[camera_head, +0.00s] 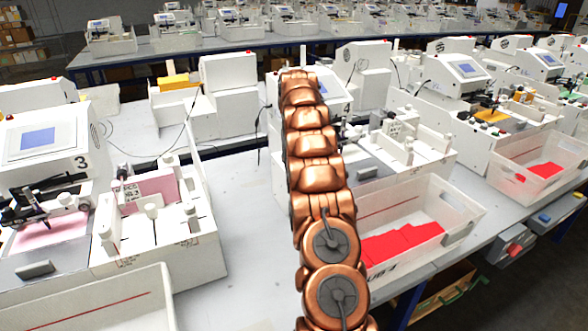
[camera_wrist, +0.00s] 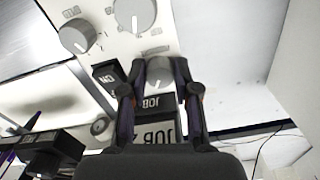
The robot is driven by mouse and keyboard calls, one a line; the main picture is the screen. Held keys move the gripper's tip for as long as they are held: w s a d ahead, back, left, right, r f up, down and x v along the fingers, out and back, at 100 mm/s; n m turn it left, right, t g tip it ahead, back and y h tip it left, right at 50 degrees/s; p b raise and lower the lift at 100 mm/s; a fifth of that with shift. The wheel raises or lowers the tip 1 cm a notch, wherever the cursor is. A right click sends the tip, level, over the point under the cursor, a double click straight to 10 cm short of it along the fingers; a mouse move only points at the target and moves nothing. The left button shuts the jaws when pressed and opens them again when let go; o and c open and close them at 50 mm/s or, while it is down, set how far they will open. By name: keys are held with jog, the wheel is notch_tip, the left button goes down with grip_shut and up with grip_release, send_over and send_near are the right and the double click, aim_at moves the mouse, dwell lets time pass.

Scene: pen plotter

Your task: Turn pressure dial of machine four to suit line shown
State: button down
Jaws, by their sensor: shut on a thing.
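In the wrist view, a small grey dial (camera_wrist: 159,72) sits on the white panel, and my gripper (camera_wrist: 155,88) is shut on it, one dark finger on each side. A black plate reading JOB (camera_wrist: 152,103) is just below the dial, with a larger JOB plate (camera_wrist: 158,131) partly hidden by my gripper. My gripper does not show there. The dial's pointer setting cannot be read.
Two more grey dials, a large one (camera_wrist: 134,13) and another (camera_wrist: 77,36), sit close by with an ON switch (camera_wrist: 108,75). Machine three (camera_head: 48,150) stands to the left. A clear bin (camera_head: 458,206) with red sheets (camera_head: 402,241) is right of my arm.

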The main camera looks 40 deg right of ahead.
jog(key=shift+n, duration=1.1)
jog(key=c, duration=0.8)
grip_release()
jog(key=shift+c, duration=0.2)
